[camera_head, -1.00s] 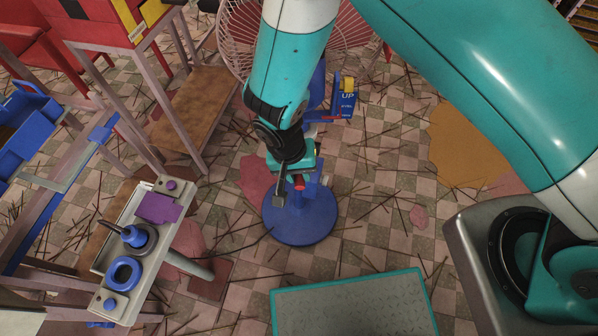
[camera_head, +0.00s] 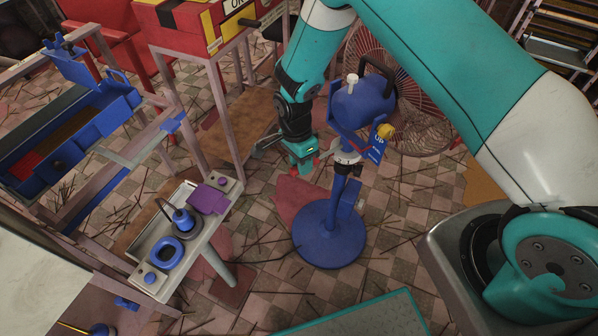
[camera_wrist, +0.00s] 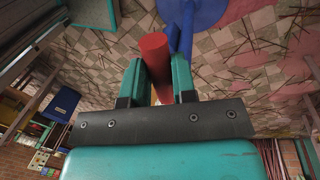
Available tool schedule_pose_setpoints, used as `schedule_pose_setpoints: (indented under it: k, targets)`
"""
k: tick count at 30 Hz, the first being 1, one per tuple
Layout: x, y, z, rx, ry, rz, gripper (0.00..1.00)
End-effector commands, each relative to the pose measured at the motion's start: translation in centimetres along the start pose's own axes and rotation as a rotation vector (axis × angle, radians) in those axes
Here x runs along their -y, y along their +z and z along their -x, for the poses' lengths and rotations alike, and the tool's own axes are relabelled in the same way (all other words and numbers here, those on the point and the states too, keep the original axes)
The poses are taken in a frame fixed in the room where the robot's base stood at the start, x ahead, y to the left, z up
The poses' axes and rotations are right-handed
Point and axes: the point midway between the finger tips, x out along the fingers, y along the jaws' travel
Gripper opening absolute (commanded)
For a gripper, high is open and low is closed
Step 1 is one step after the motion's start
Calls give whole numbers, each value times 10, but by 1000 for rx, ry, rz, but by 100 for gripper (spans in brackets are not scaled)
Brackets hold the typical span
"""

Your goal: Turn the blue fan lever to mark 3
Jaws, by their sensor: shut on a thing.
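The blue fan stands on the floor with its round base (camera_head: 328,240), blue motor housing (camera_head: 362,105) and wire cage (camera_head: 425,125). A pale dial (camera_head: 347,157) with small dark marks sits on its post; I cannot read which mark is set. My gripper (camera_head: 307,166) is at the left of the dial, below the housing. In the wrist view my gripper (camera_wrist: 156,84) is shut on a red cylindrical grip (camera_wrist: 155,52), which seems to belong to the lever. The lever's blue part is not clearly visible. The post (camera_wrist: 186,28) shows just beyond the grip.
A tray stand (camera_head: 153,243) with a purple piece and blue rings stands at the left. A red and yellow machine (camera_head: 205,25) on a frame stands behind it. A grey plate with a teal edge (camera_head: 350,318) lies in front. Thin sticks litter the floor.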

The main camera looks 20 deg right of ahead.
Motion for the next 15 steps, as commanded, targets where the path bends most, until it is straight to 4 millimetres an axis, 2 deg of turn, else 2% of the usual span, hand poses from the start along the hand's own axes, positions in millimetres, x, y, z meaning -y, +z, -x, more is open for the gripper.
schedule_pose_setpoints:
  k: [15]
  targets:
    - [12, -1, 3, 15, -3, -76, 0]
